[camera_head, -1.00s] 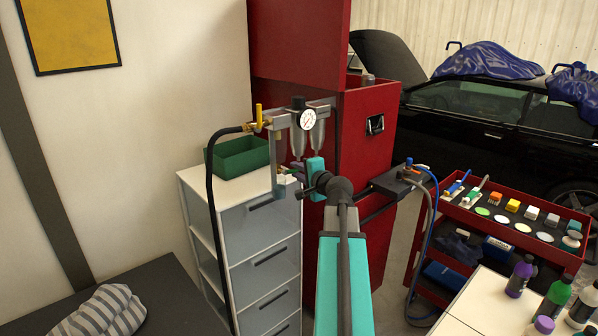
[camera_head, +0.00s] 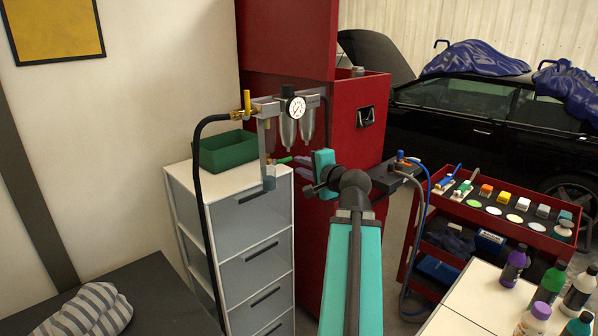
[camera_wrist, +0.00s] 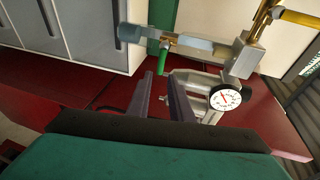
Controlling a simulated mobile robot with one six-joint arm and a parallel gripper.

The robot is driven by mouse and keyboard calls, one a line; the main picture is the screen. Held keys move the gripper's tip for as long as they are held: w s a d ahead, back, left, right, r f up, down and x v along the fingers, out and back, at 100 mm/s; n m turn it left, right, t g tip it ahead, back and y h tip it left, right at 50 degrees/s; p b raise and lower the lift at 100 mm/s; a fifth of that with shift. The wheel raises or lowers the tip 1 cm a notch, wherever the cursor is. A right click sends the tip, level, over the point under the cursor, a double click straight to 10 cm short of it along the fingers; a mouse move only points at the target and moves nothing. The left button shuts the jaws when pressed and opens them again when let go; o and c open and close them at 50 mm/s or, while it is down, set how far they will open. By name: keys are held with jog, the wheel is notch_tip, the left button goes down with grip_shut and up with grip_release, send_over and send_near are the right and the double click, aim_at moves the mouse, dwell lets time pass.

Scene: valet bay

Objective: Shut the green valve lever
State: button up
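The green valve lever (camera_wrist: 163,60) hangs from a pipe under the regulator in the wrist view. In the head view the lever (camera_head: 283,159) is a small green bar left of my gripper (camera_head: 300,162). In the wrist view my gripper (camera_wrist: 160,82) has its two dark fingers apart with a gap between them. The lever is just beyond the left fingertip, and nothing is held. Whether they touch cannot be told. The air regulator (camera_head: 293,107) has a round white gauge, clear bowls and an upright yellow lever (camera_head: 247,101); its gauge also shows in the wrist view (camera_wrist: 225,97).
A red cabinet (camera_head: 355,150) stands close behind my gripper. A white drawer unit (camera_head: 250,232) with a green bin (camera_head: 224,150) is at left. A black hose (camera_head: 199,180) hangs from the regulator. A red cart (camera_head: 520,236) with several items is at right.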

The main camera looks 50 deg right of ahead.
jog(key=shift+b+v, duration=1.75)
jog(key=shift+b, duration=0.75)
jog(key=shift+f, duration=0.1)
